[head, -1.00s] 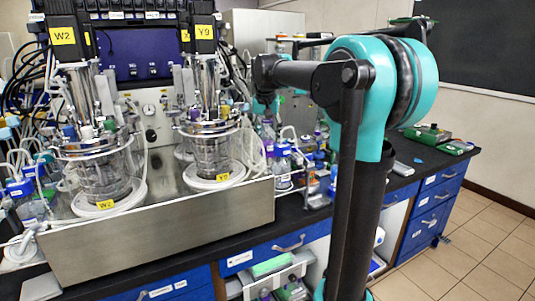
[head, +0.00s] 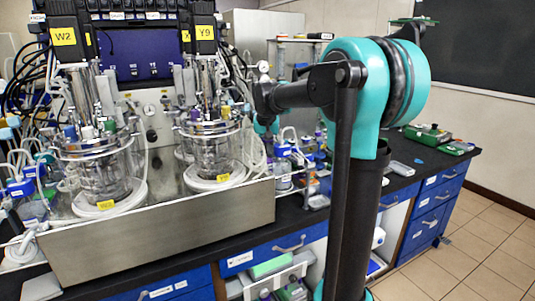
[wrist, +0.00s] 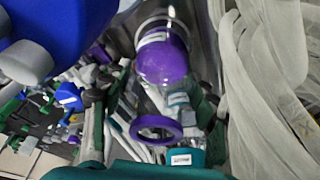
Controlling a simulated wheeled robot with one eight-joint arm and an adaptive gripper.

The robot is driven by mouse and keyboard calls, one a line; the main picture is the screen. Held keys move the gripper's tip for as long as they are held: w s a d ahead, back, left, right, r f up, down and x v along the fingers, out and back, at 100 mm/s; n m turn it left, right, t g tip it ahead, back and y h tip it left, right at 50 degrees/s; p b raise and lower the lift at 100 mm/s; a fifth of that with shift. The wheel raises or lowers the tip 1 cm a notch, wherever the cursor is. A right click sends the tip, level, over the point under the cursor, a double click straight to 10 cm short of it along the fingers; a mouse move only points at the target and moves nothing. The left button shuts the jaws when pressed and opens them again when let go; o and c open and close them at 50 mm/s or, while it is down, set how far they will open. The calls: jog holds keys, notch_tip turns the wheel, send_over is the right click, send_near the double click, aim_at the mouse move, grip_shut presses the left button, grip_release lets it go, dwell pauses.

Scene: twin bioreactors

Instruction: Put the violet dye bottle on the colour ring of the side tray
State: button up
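In the wrist view, a rounded violet part (wrist: 162,62) with a clear, pale-rimmed body behind it shows at the top middle; it looks like the violet bottle. A separate flat violet ring (wrist: 157,130) lies below it in the picture, with a visible gap between them. I cannot tell whether this is the tray's colour ring. A teal part of my arm's end crosses the bottom edge of the wrist view. In the head view, my gripper is hidden among the bench clutter beyond my arm. Its fingers cannot be made out clearly, nor whether they hold anything.
Two glass bioreactors, W2 (head: 98,175) and Y9 (head: 211,150), stand in a steel tray (head: 160,238) on the left. Small bottles and racks crowd the bench beside it. Blue-capped items (wrist: 50,35) and pale tubing (wrist: 265,85) flank the wrist view.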

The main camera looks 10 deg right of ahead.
jog(key=shift+o, duration=0.7)
jog(key=shift+r, duration=0.2)
jog(key=v, duration=1.2)
